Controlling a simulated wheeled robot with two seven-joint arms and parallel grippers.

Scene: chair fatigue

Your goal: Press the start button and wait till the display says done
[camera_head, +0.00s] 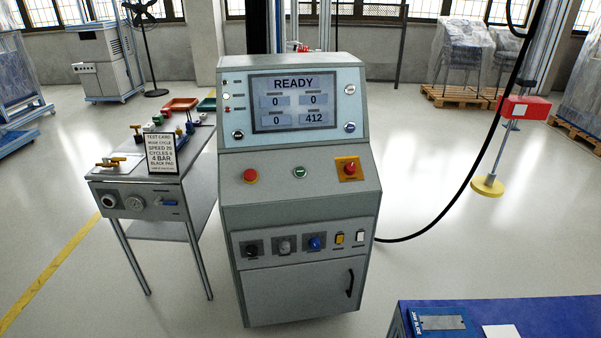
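A grey control console (300,220) stands in the middle of the view. Its display (293,100) reads READY, with the values 0, 0, 0 and 412 below. On the sloped panel under it sit a red mushroom button (250,175) at left, a small green button (300,172) in the middle, and a red knob on a yellow plate (348,168) at right. The green button looks like the start button, but its label is too small to read. Neither of my grippers is in view.
A side table (150,205) left of the console bears valves and a test card (163,153). A blue-topped bench (560,315) is at bottom right. A black cable (470,185) hangs to the console's right. Floor in front-left is clear.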

